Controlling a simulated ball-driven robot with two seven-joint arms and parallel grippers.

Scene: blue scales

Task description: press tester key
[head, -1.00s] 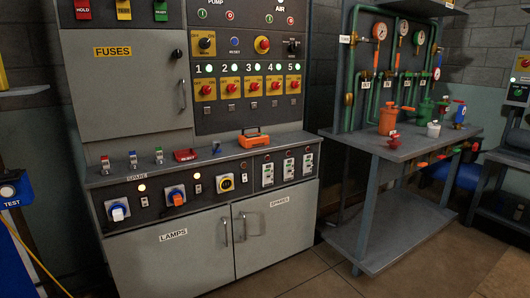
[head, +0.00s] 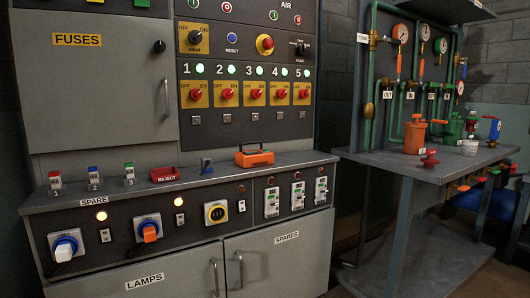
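No thing labelled as a tester shows in the head view now. An orange handled case (head: 254,158) sits on the cabinet's ledge (head: 225,173), below the row of red switches. I cannot tell whether it has a key. A small blue object (head: 206,165) stands on the ledge to its left. Neither of my grippers is in view.
A red REJECT tray (head: 164,175) and three numbered fuses, one of them blue-topped (head: 95,178), are on the ledge. The control panel (head: 245,130) rises behind. A workbench (head: 425,165) with gauges, pipes and an orange can (head: 414,137) stands at right.

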